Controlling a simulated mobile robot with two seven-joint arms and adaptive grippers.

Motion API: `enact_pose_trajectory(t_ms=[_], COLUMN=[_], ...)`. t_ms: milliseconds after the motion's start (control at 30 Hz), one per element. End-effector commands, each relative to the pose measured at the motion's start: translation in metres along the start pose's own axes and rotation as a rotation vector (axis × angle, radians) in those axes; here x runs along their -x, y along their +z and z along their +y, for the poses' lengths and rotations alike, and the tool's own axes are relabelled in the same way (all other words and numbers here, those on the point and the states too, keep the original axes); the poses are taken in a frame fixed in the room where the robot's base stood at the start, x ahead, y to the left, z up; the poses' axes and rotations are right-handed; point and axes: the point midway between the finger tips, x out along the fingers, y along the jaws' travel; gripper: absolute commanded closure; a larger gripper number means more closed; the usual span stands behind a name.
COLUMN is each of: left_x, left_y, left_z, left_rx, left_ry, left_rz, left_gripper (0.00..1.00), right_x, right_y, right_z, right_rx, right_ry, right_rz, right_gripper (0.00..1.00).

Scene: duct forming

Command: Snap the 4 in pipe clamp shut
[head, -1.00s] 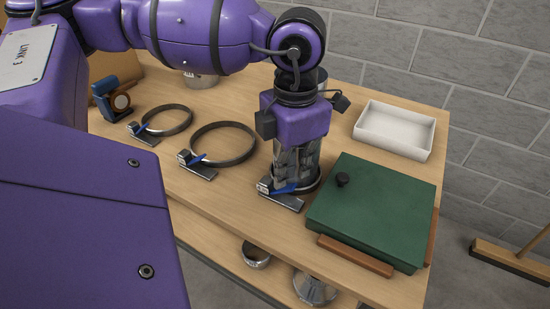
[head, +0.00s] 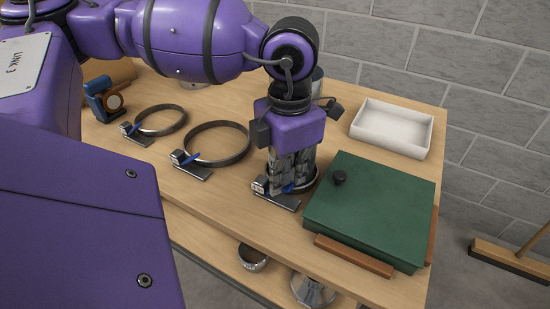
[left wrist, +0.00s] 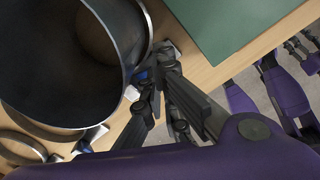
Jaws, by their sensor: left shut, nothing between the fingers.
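Three dark ring clamps with blue levers lie along the table: a small left one (head: 161,120), a larger middle one (head: 217,146) and a right one (head: 277,199), mostly hidden behind my left gripper. I cannot read which is the 4 in clamp. My left gripper (head: 288,183) points down, shut and empty, at the right clamp's latch. In the left wrist view the gripper's tips (left wrist: 163,72) are close beside the blue lever (left wrist: 143,75); contact is unclear. A wide dark open pipe (left wrist: 70,55) stands there. My right gripper is not clear; purple and dark parts of mine show at that view's right.
A green lidded box (head: 372,208) stands close to the right of the gripper. A white tray (head: 391,128) is behind it. A blue tool (head: 102,100) sits at the far left. Metal parts lie on the shelf below. The table front before the clamps is clear.

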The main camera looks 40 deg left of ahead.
Motion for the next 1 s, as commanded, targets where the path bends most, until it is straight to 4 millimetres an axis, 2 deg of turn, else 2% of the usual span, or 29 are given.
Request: enact_pose_trajectory(t_ms=[1000], left_x=[-0.029], left_y=[-0.001], left_z=[0.000], left_rx=[0.000], left_ry=[0.001], left_rz=[0.002], left_gripper=[1.00], right_x=[-0.013], right_y=[0.020], right_z=[-0.001], right_rx=[0.000], right_ry=[-0.001], right_rz=[-0.020], right_gripper=[0.60])
